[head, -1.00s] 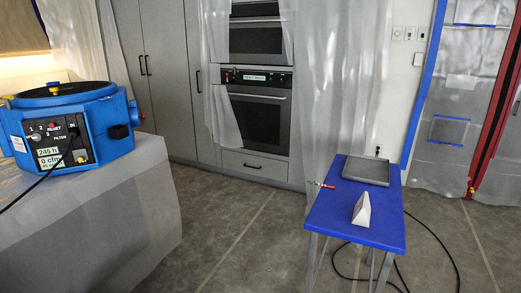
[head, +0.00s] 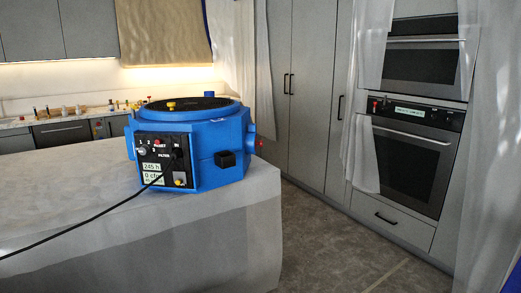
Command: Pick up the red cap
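A blue drying machine (head: 215,150) with a round black top stands on the covered counter. A small red round piece (head: 259,144) sits at the end of the short blue stub on the machine's right side; it may be the red cap, but it is too small to be sure. Neither of my grippers is in view.
The counter (head: 230,245) is draped in pale sheeting. A black cable (head: 90,222) runs from the machine's front panel to the left. A back counter (head: 15,123) holds several small items. Grey cabinets and a wall oven (head: 410,165) stand to the right, with open floor (head: 335,240) before them.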

